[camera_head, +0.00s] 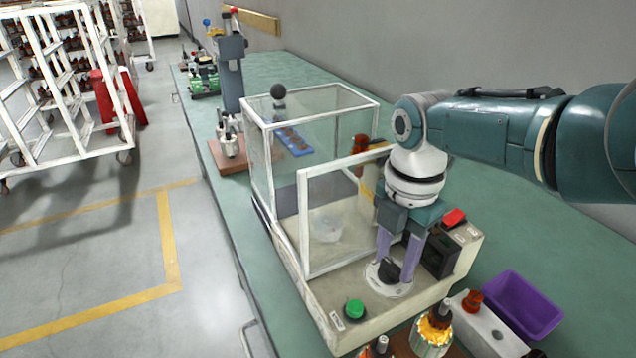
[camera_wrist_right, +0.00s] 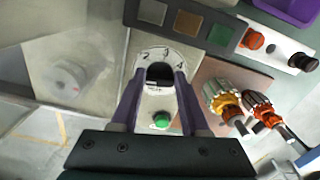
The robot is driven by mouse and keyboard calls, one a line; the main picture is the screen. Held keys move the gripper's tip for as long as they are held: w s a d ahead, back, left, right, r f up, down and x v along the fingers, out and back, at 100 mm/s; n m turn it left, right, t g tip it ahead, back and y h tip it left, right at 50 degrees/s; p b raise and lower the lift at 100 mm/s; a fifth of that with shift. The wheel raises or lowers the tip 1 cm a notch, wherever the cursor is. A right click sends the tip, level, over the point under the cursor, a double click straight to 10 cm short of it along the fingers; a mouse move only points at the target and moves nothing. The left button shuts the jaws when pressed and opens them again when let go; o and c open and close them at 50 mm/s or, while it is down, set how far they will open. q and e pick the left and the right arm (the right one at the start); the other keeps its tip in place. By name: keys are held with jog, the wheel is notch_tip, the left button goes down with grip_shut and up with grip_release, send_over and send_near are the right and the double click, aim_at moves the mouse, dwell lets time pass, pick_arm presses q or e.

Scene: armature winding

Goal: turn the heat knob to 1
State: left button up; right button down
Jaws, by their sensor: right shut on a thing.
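The black heat knob (camera_head: 389,271) sits on a round white dial (camera_head: 374,284) on top of the beige machine's front part. My right gripper (camera_head: 399,262) comes down over it from above, with its purple fingers on both sides of the knob. In the right wrist view the knob (camera_wrist_right: 160,74) is between the fingertips, and the gripper is shut on it. The dial (camera_wrist_right: 164,54) shows the numbers 2, 3 and 4 around its far edge; the fingers and knob hide the rest, and I cannot tell the knob's setting. My left gripper is not in view.
A green button (camera_head: 354,308) is in front of the dial. The clear enclosure (camera_head: 312,115) with its open door (camera_head: 340,215) stands left of my gripper. A red switch (camera_head: 454,217), a purple bin (camera_head: 522,305) and copper-wound armatures (camera_head: 434,332) are to the right.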

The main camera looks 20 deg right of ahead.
aim_at(394, 263)
jog(key=shift+c, duration=2)
grip_release()
notch_tip(394, 263, up, 10)
jog(key=p, duration=0.6)
